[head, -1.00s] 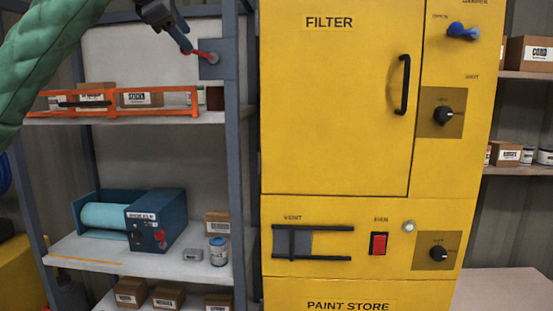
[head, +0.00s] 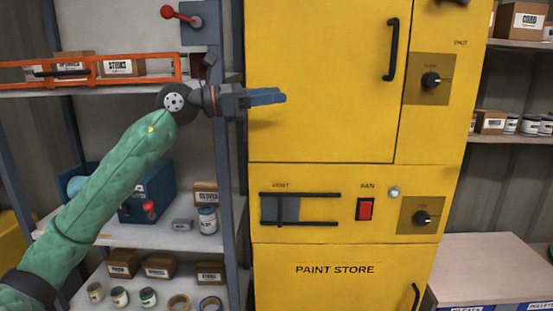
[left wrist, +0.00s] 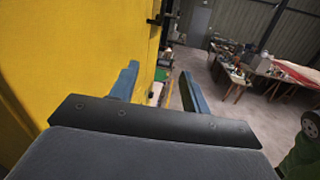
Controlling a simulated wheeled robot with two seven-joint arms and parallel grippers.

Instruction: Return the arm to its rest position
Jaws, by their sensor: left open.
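My left gripper (head: 268,96) is in the head view, in front of the left part of the yellow cabinet (head: 320,130). Its blue fingers point right across the cabinet's front. In the left wrist view, the two fingers (left wrist: 160,88) stand apart with nothing between them, and the yellow cabinet face (left wrist: 70,50) is close on the left. My green-sleeved left arm (head: 110,185) rises from the lower left, in front of the shelf rack. My right gripper is in neither view.
A red-knobbed lever (head: 183,17) on a grey plate is above my wrist. The rack's upright (head: 236,190) is just behind it. An orange rail (head: 135,82) fronts the upper shelf boxes. The cabinet's black handle (head: 391,50) is to the right. A bench (head: 485,265) stands lower right.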

